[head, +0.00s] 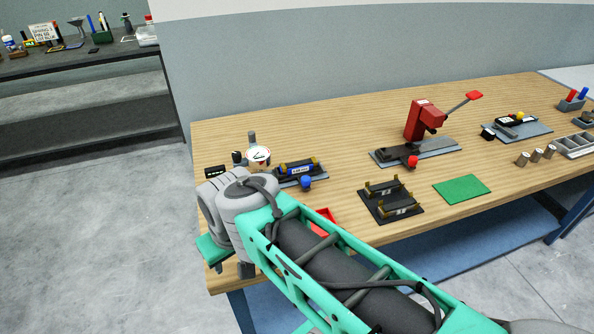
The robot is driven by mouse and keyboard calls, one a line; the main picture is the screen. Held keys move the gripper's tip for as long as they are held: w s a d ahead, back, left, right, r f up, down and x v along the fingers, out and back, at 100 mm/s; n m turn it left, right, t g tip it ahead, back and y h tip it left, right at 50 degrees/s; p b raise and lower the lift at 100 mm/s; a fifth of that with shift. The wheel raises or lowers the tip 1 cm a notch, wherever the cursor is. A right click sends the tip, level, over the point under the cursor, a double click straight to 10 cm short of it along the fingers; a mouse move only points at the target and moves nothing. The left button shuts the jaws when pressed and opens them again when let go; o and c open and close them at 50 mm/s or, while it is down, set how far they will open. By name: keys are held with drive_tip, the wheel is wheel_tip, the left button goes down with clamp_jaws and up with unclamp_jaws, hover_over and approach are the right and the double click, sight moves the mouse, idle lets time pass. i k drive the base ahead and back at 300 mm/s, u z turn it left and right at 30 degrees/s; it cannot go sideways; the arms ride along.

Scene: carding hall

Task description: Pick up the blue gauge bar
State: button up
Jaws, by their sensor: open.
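The blue gauge bar (300,169) lies in a dark fixture with brass-coloured ends, on a grey plate near the left end of the wooden bench. A white label shows on the bar. A blue ball knob (306,182) stands at the front of this fixture. My arm reaches in from the lower right, and its grey joint is just left of and nearer than the fixture. I cannot make out my gripper's fingers in this view.
A round dial gauge (258,156) stands close left of the fixture. A red tray (324,217) is partly hidden by my arm. To the right are a black double-cradle stand (391,202), a red lever press (423,119) and a green mat (461,189).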

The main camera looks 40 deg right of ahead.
sight(306, 165)
drive_tip(key=u, duration=2.65)
drive_tip(key=k, duration=0.9)
drive_tip(key=z, duration=0.7)
drive_tip(key=i, duration=0.5)
drive_tip(key=z, duration=0.05)
